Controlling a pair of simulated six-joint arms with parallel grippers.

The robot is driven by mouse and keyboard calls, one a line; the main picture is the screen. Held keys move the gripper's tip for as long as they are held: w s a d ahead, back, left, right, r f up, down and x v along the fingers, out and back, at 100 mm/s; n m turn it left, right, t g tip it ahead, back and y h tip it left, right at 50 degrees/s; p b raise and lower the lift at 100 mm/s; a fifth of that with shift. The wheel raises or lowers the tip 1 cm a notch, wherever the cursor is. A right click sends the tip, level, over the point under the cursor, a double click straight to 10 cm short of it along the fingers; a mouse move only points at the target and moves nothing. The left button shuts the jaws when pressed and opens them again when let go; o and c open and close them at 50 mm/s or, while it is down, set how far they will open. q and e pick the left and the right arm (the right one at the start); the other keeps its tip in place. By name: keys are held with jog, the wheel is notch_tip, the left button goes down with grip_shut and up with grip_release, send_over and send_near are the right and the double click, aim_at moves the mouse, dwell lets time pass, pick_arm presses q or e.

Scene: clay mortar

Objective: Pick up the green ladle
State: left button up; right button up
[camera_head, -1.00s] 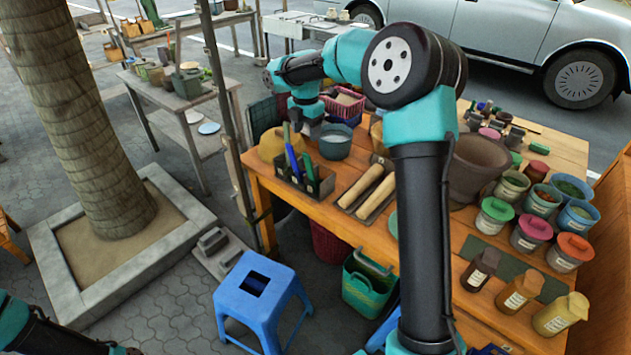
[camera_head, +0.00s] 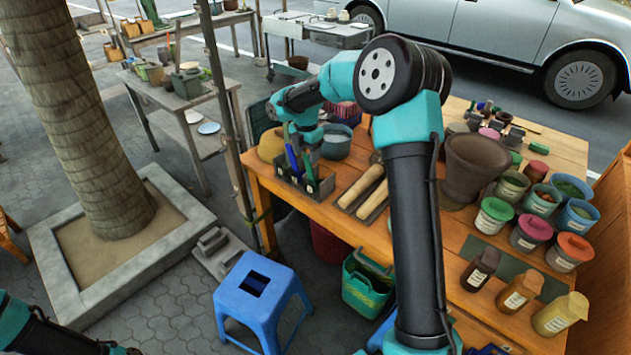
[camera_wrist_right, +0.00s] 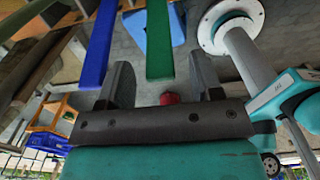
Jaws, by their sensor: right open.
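The green ladle (camera_head: 309,166) stands in a dark caddy (camera_head: 322,187) at the table's left end, with only its upright handle clearly visible. A blue handle (camera_head: 292,160) stands to its left. My right gripper (camera_wrist_right: 162,62) is open above the caddy. In the right wrist view, the green handle (camera_wrist_right: 160,35) lies between the two dark fingers, with a gap on each side, and the blue handle (camera_wrist_right: 98,45) is outside the left finger. In the head view, the fingertips are hard to make out. Of my left arm, only dark and teal links show at the lower left.
Two wooden rolling pins (camera_head: 361,187) lie on a tray right of the caddy. A blue-grey bucket (camera_head: 336,146) stands behind it. A large brown pot (camera_head: 475,166), tubs and bottles fill the table's right side. A blue stool (camera_head: 257,292) stands on the floor in front.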

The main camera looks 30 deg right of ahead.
aim_at(307, 164)
jog(key=shift+f, duration=1.9)
jog(key=shift+c, duration=0.3)
grip_shut()
